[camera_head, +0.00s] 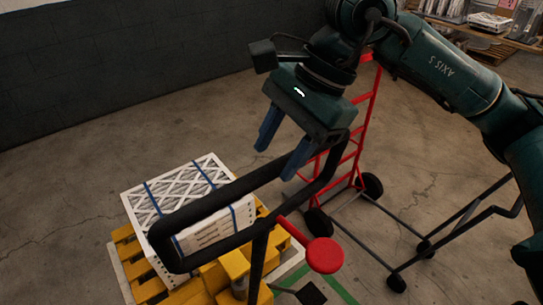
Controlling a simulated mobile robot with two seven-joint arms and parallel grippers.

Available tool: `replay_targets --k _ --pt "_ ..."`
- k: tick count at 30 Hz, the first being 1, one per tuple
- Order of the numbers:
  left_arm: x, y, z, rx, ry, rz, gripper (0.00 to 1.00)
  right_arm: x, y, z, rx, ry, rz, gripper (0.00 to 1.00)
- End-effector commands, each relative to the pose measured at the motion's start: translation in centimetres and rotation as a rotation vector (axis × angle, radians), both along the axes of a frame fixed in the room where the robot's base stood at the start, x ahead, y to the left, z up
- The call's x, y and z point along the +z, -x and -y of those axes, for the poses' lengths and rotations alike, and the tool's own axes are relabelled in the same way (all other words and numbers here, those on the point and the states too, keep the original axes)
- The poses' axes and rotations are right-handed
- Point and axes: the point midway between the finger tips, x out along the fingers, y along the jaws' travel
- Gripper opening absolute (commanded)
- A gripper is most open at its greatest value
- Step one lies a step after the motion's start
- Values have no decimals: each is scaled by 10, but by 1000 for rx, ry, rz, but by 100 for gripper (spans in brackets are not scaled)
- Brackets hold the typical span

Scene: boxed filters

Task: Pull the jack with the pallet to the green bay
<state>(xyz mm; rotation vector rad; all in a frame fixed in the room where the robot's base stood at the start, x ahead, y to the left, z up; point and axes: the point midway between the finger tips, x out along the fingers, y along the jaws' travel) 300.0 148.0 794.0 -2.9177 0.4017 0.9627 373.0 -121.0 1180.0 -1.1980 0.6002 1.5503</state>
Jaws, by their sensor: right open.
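The jack's black loop handle (215,196) rises in front of me on a dark post above a yellow jack body (235,262). My right gripper (274,163) has blue fingers spread apart and is open. It points down at the upper bar of the loop, and one fingertip overlaps the bar in the picture; I cannot tell whether they touch. A yellow pallet (128,252) carries a boxed stack of white filters (185,190) with blue straps. A strip of green floor marking (341,290) shows at the bottom, right of the jack. My left gripper is not in view.
A red lever with a round end (325,255) sticks out beside the jack. A red hand truck (352,150) stands behind my right gripper. A black wheeled frame (440,240) is at the right. Shelving (490,30) stands at the back right; a dark wall (120,60) runs along the left.

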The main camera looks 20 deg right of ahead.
Motion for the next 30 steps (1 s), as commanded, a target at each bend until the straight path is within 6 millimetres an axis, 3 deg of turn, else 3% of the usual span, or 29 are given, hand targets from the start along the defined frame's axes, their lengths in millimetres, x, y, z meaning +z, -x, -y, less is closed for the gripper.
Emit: replay_targets --k 6,17,30 --pt "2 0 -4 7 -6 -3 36 -21 -1 -10 1 1 -2 45" --pt "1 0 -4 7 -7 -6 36 -25 -1 -12 0 0 0 44" --pt "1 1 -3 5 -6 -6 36 -25 -1 -11 0 0 0 8"
